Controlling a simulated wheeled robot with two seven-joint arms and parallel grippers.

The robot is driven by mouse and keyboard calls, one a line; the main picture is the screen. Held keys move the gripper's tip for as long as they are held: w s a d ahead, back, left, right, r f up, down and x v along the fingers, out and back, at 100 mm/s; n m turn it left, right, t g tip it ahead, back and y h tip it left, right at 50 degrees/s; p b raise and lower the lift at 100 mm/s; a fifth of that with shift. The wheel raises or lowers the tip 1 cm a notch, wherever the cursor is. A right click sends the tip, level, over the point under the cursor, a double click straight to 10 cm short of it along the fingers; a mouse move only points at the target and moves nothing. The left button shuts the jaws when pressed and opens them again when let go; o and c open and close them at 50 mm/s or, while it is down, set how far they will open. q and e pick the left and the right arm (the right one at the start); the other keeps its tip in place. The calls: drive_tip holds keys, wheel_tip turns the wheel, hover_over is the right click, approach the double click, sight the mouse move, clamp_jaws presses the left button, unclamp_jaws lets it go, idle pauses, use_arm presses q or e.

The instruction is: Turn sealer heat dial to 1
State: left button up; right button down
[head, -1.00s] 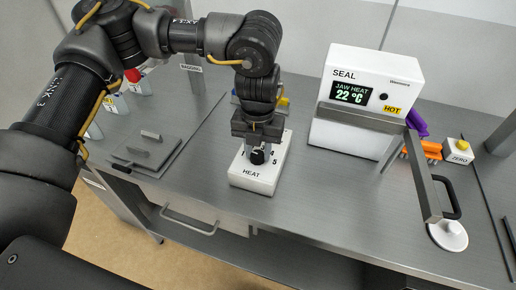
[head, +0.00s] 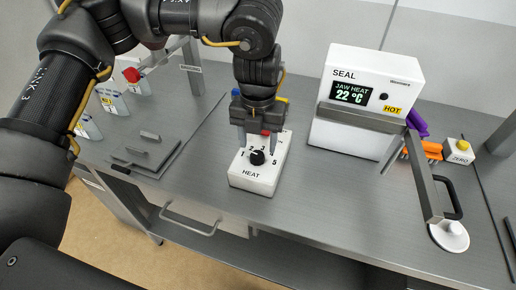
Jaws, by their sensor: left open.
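The heat dial (head: 257,158) is a black knob on a white box (head: 253,181) marked HEAT, with numbers around it. I see 1 at its left and 5 at its right. The knob's pointer is too small to read surely. My left gripper (head: 257,149) is above and just behind the knob, open, its two fingers pointing down and apart from it. The sealer (head: 360,70) stands to the right, and its display (head: 353,92) reads JAW HEAT 22 °C. My right gripper is not in view.
The sealer's jaw arm (head: 424,180) with a black handle reaches toward the front right. Purple and orange clips (head: 430,149) and a ZERO box (head: 459,152) with a yellow button lie right. A flat grey plate (head: 143,155) lies left. Bench around the HEAT box is clear.

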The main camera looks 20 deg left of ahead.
sight(258, 153)
use_arm(q)
wheel_tip(258, 153, up, 7)
drive_tip(key=shift+r, duration=0.2)
idle(0.4)
